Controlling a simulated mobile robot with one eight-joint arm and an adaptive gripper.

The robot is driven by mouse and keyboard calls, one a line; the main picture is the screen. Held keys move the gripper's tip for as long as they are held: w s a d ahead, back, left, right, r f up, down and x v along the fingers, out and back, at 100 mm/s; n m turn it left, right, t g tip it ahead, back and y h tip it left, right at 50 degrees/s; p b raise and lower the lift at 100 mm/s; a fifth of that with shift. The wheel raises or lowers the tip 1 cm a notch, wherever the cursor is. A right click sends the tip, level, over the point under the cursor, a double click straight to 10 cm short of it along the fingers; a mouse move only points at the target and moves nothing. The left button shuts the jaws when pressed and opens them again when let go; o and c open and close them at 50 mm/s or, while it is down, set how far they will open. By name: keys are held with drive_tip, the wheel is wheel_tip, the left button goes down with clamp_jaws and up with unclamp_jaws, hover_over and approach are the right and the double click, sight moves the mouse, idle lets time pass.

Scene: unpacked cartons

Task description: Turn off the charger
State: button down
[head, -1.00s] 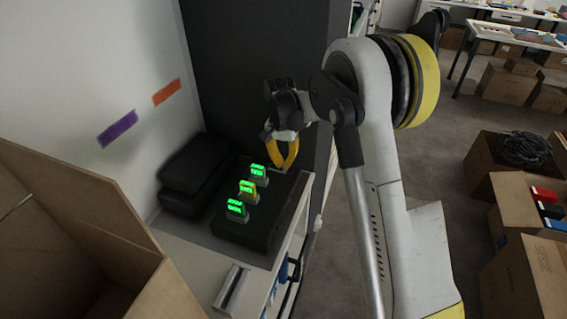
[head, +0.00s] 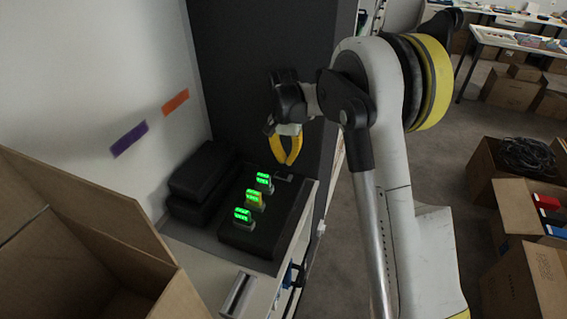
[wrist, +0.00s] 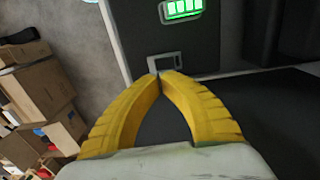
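The charger (head: 247,235) is a long black box on the shelf top, left of my arm in the head view. Several lit green indicators show on its upright modules; the nearest module to the gripper (head: 265,182) is at its far end. A small grey bracket-like part, perhaps the switch (head: 283,178), sits at that end; it also shows in the wrist view (wrist: 165,58), just beyond my fingertips. My gripper (head: 288,163) has yellow fingers with tips together and nothing between them. It also shows in the wrist view (wrist: 158,77). It hangs above the charger's far end, apparently not touching.
A black case (head: 200,172) lies left of the charger against the wall. A dark panel (head: 262,90) rises behind my gripper. An open cardboard box (head: 75,225) stands at the front left. Several cartons stand on the floor to the right.

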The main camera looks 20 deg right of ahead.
wheel_tip(320, 180, up, 9)
drive_tip(key=d+p, duration=0.1)
drive_tip(key=shift+s+r+p, duration=0.2)
drive_tip(key=shift+s+p, duration=0.15)
drive_tip(key=shift+p, duration=0.05)
drive_tip(key=s+a+r+n+t+b, duration=0.1)
drive_tip(key=s+r+n+t+b, duration=0.15)
drive_tip(key=s, duration=0.45)
drive_tip(key=s+r+n+t+b, duration=0.1)
drive_tip(key=s+r+b, duration=0.15)
drive_tip(key=s, duration=0.55)
drive_tip(key=s+f+n+t+b, duration=0.1)
drive_tip(key=s+f+n+t, duration=0.1)
drive_tip(key=s, duration=0.5)
drive_tip(key=s+f+n+t+b, duration=0.1)
drive_tip(key=s+f+t, duration=0.1)
drive_tip(key=s+f, duration=0.2)
drive_tip(key=s, duration=0.3)
drive_tip(key=shift+s+a+n+b, duration=0.2)
drive_tip(key=shift+a+n+b, duration=0.1)
drive_tip(key=shift+a+n, duration=0.05)
drive_tip(key=shift+f, duration=0.1)
